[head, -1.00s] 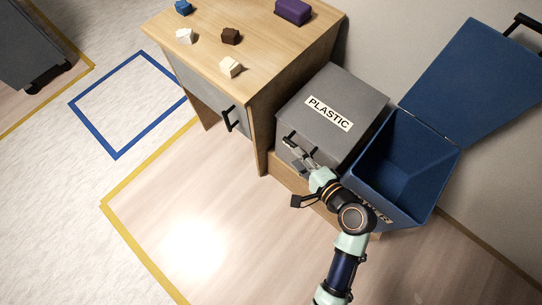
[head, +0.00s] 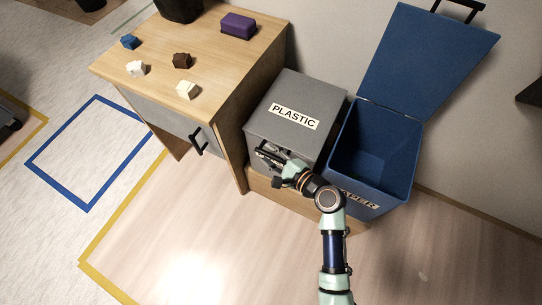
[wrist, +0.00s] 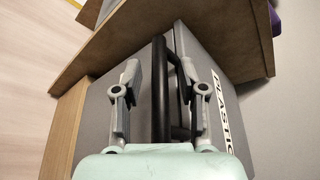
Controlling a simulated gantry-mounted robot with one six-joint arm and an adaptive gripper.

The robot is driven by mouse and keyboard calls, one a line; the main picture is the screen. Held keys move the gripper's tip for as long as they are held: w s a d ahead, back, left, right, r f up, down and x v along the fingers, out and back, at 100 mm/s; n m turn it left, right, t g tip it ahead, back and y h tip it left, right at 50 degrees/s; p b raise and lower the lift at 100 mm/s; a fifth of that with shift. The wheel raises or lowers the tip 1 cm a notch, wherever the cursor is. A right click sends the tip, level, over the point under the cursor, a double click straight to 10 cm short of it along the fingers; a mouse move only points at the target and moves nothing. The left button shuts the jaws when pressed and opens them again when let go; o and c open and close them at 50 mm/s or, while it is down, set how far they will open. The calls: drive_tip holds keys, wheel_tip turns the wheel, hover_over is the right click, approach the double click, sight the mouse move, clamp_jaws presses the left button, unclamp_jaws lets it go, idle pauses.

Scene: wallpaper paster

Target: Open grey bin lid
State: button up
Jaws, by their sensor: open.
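The grey bin (head: 257,141), labelled PLASTIC, stands between the wooden desk and the blue bin. Its grey lid (head: 318,92) is shut, flat on top. My gripper (head: 270,155) is at the bin's front, by the black lid handle. In the wrist view my gripper (wrist: 168,80) is open, with one finger on each side of the black handle (wrist: 160,92). The handle lies between the fingers; I cannot tell whether either finger touches it. In the head view my gripper hides most of the handle.
The blue bin (head: 345,150) on the right stands open, its lid (head: 425,55) tilted back. The wooden desk (head: 215,65) is close on the left, with several small blocks and a purple block (head: 238,25) on top. The floor in front is clear.

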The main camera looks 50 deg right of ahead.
clamp_jaws()
drive_tip(key=shift+r, duration=0.1)
